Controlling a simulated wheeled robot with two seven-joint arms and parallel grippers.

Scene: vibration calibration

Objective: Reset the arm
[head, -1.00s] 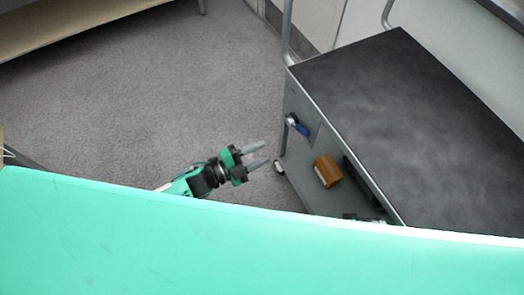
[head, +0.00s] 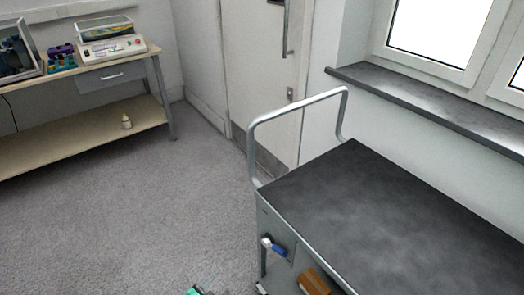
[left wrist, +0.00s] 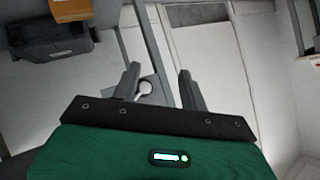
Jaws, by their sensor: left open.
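My left gripper (left wrist: 158,82) is open in the left wrist view, its two dark fingers apart with nothing held between them. A small pale round item (left wrist: 145,88) shows behind the fingers; I cannot tell what it is. In the head view only a green bit of my left arm or gripper (head: 196,291) shows at the bottom edge, left of the cart (head: 370,215). My right gripper is in neither view.
The grey cart holds a blue-and-white item (head: 273,246) and a brown box (head: 313,283) below its bare top. The brown box (left wrist: 70,9) and a black case (left wrist: 50,38) show in the wrist view. A workbench (head: 95,135) stands at left; carpet between is clear.

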